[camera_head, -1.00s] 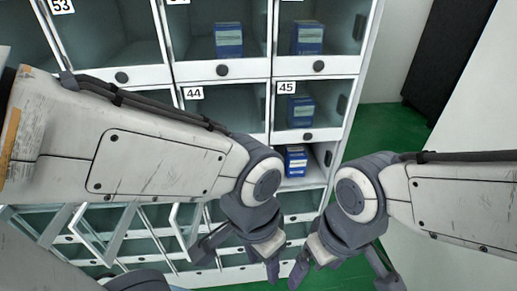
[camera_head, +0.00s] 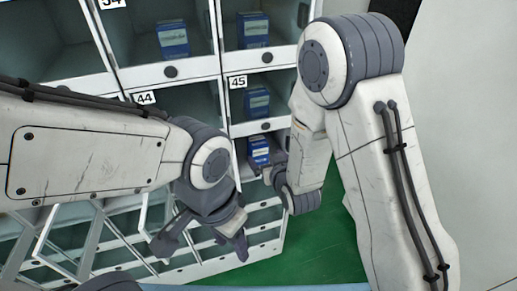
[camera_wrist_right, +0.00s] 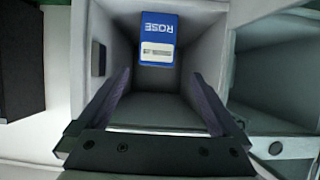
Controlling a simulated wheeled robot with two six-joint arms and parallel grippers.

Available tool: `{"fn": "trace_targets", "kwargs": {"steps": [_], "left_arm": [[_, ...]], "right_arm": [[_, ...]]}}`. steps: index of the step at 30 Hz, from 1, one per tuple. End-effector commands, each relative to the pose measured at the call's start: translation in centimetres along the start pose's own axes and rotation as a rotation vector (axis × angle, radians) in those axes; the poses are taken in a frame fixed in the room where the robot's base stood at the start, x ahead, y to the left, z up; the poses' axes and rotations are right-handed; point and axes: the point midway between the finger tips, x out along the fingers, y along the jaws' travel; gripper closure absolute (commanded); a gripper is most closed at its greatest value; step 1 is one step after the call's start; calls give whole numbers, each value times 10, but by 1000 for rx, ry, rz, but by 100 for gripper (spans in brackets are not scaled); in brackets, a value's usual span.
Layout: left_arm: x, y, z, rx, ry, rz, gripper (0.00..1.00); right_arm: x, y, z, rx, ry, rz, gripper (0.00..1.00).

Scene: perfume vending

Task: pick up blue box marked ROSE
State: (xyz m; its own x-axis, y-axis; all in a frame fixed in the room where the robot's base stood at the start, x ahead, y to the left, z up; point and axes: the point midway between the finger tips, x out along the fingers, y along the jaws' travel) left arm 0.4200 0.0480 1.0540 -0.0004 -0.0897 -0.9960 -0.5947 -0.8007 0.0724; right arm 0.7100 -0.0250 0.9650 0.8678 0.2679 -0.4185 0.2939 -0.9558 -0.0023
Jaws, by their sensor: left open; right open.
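The blue box marked ROSE (camera_wrist_right: 158,40) stands inside an open compartment in the right wrist view, its lettering upside down there. In the head view the blue box (camera_head: 259,150) sits in the compartment below the one labelled 45. My right gripper (camera_wrist_right: 160,76) is open and empty, its two fingers at the compartment mouth, apart from the box, which shows between and beyond the tips. In the head view the right gripper (camera_head: 269,173) is partly hidden by its own wrist. My left gripper (camera_head: 204,247) is open and empty, low in front of the cabinet.
Other blue boxes stand behind glass in compartment 45 (camera_head: 258,102) and in the row above. Several lower doors (camera_head: 90,240) hang open at lower left. The compartment's side walls (camera_wrist_right: 210,50) closely flank the right gripper. Green floor (camera_head: 310,250) is clear at right.

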Motion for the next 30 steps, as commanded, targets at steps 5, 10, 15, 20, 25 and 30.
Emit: {"fn": "trace_targets", "kwargs": {"steps": [5,10,15,20,25,30], "left_arm": [[-5,0,0,0,0,0,50],[-11,1,-1,0,0,0,50],[-14,1,-1,0,0,0,50],[-25,2,-1,0,0,0,50],[-33,2,-2,0,0,0,50],[-35,2,-2,0,0,0,50]], "right_arm": [[14,3,-4,0,39,6,0],[40,4,-6,0,40,7,0],[54,4,-7,0,40,7,0],[70,6,-16,0,40,8,0],[94,6,-19,-1,38,6,0],[105,6,-18,-1,38,5,0]]}}
